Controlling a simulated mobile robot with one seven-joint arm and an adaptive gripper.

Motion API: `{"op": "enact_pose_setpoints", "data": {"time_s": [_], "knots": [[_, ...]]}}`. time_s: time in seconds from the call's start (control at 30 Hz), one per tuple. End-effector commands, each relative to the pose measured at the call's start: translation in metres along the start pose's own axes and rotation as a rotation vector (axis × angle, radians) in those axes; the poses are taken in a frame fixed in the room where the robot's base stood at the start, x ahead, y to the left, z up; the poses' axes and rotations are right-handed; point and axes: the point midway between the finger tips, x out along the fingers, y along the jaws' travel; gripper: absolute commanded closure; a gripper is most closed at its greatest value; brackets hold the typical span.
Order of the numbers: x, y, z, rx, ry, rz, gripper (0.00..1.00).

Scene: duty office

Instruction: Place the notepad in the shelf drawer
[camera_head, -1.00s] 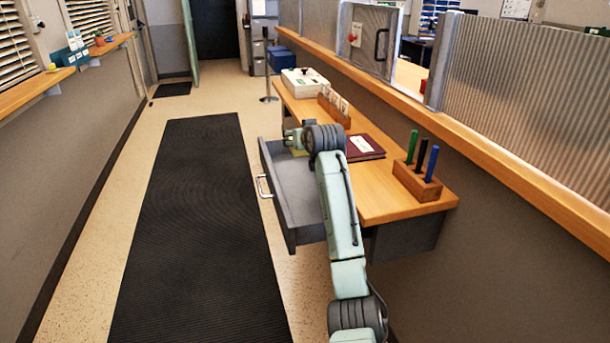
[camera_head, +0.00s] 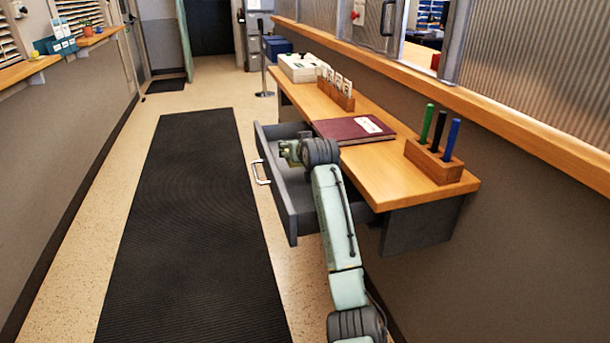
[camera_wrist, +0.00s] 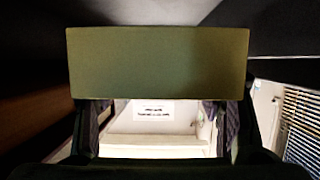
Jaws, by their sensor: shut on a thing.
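The shelf drawer (camera_head: 272,207) is grey, pulled out to the left from under the wooden shelf, with a metal handle (camera_head: 260,172) on its front. My gripper (camera_head: 289,151) is over the far part of the drawer opening, near the shelf edge. In the wrist view, an olive-green flat block, which looks like the notepad (camera_wrist: 157,62), spans across between my two fingers (camera_wrist: 157,112); they are shut on it. In the head view the notepad is hard to make out, and my wrist hides part of the drawer. I cannot tell whether the notepad touches the drawer.
On the wooden shelf (camera_head: 392,172) lie a maroon book (camera_head: 352,130), a wooden card rack (camera_head: 336,94), a white box (camera_head: 303,68) and a pen block (camera_head: 434,163) with three pens. A partition wall runs along the right. The floor left of the drawer, with a black mat (camera_head: 190,220), is clear.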

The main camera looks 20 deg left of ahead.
Motion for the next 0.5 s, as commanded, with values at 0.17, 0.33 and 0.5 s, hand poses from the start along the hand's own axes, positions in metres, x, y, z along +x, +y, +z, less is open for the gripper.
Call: {"op": "enact_pose_setpoints", "data": {"time_s": [0.17, 0.33, 0.5], "knots": [[-0.004, 0.005, 0.015, 0.000, 0.006, 0.002, 0.72], [-0.027, 0.015, 0.026, 0.000, 0.006, 0.003, 0.72], [-0.025, 0.014, 0.037, -0.001, 0.002, 0.000, 0.72]]}}
